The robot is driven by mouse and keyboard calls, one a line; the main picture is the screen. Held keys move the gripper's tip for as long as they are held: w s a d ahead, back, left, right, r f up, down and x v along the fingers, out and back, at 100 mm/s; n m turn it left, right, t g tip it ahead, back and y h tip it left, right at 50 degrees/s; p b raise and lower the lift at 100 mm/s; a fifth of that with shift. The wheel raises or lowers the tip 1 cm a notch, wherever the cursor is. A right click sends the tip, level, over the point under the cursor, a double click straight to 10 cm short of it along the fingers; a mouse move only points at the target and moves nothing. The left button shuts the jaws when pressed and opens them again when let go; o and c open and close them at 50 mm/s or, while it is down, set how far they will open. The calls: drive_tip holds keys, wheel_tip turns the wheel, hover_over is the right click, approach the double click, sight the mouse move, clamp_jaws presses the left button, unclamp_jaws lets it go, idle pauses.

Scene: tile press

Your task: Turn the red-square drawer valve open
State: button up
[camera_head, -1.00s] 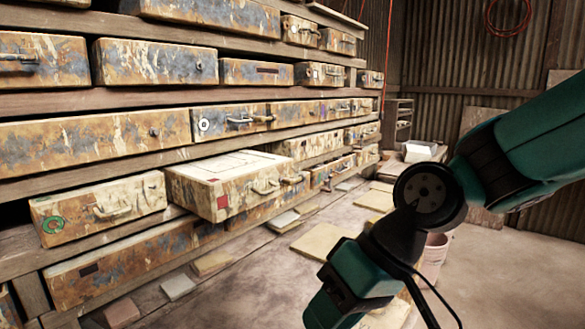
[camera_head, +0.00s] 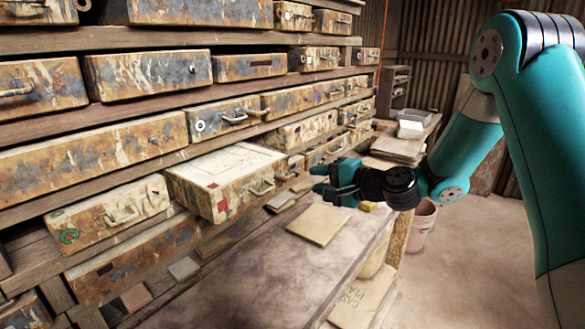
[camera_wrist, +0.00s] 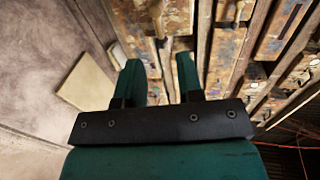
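The pale drawer with a red square (camera_head: 222,208) sticks out from the cabinet's lower row, left of centre in the head view. A curved metal handle (camera_head: 262,187) is on its front, right of the red square. I cannot make out a separate valve part. My gripper (camera_head: 322,180) is to the right of this drawer, apart from it, its fingers pointing left toward the drawer fronts. In the wrist view my gripper (camera_wrist: 160,78) has its two teal fingers apart with nothing held between them. Drawer fronts show beyond the fingers there, but I cannot tell which is the red-square one.
A drawer with a green ring (camera_head: 69,236) is to the left in the same row. A drawer with a white round mark (camera_head: 215,122) is above. A bench (camera_head: 262,262) with a flat tan tile (camera_head: 319,224) lies below my gripper. A pink bucket (camera_head: 422,225) stands at right.

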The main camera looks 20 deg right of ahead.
sight(294, 176)
drive_tip(key=p+x, duration=0.2)
drive_tip(key=x, duration=0.4)
drive_tip(key=shift+w+a+r, duration=0.1)
drive_tip(key=shift+w+a, duration=0.15)
drive_tip(key=shift+p+x, duration=0.4)
drive_tip(key=shift+x, duration=0.35)
drive_tip(key=shift+c, duration=0.5)
drive_tip(key=shift+f, duration=0.2)
clamp_jaws()
